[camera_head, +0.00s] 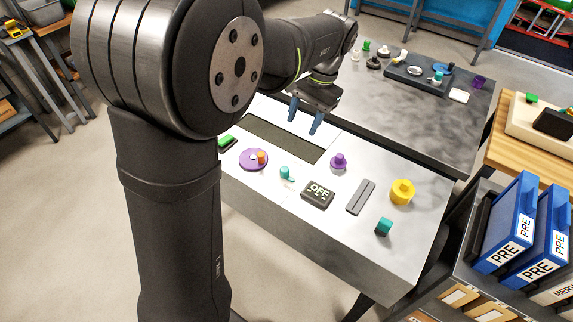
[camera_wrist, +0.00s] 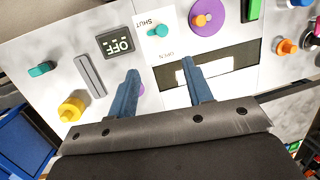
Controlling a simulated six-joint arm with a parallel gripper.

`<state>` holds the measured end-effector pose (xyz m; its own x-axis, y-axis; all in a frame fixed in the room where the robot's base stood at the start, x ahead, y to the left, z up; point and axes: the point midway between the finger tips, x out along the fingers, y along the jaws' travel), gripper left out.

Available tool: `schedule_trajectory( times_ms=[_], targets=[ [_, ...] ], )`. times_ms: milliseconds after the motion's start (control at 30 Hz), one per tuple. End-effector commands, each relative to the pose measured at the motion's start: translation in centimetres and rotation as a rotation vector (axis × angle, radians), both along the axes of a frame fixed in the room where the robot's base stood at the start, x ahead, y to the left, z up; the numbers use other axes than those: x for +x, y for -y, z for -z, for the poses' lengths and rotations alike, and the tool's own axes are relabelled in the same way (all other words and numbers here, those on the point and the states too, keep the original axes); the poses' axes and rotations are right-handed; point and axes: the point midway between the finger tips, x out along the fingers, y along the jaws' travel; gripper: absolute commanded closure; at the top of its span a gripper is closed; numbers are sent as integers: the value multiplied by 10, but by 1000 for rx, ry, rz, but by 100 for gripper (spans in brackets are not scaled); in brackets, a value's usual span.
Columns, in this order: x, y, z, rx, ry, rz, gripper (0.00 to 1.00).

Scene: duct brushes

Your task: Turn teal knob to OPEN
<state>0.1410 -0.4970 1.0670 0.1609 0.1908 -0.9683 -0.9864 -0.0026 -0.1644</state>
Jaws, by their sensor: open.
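The teal knob (camera_head: 286,174) stands on the pale panel, left of the OFF display. In the wrist view the knob (camera_wrist: 159,30) sits between the printed words SHUT and OPEN; its exact pointing direction is too small to tell. My gripper (camera_head: 303,127) hangs over the panel near the dark slot, behind the knob in the head view. In the wrist view its two blue fingers (camera_wrist: 160,67) are apart, with nothing between them. The knob lies beyond the fingertips, and they do not touch it. A second teal piece (camera_head: 384,227) stands at the panel's near right.
The OFF display (camera_head: 318,194), grey slider track (camera_head: 361,197), yellow knob (camera_head: 402,192) and purple knob (camera_head: 338,161) are to the right. A purple disc (camera_head: 253,159) with an orange knob is left. A dark slot (camera_head: 265,136) lies behind. A dark tray (camera_head: 415,79) sits on the far bench.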

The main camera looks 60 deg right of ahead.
Motion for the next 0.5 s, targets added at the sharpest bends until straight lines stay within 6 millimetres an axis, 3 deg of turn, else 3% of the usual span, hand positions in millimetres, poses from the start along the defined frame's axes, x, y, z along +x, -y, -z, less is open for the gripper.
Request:
schedule_trajectory(
  times_ms=[100,300,500],
  targets=[
    [-7,8,3,80,-18,260,54],
    [-14,16,4,198,-54,610,54],
    [-17,19,6,253,-75,758,54]
  ],
)
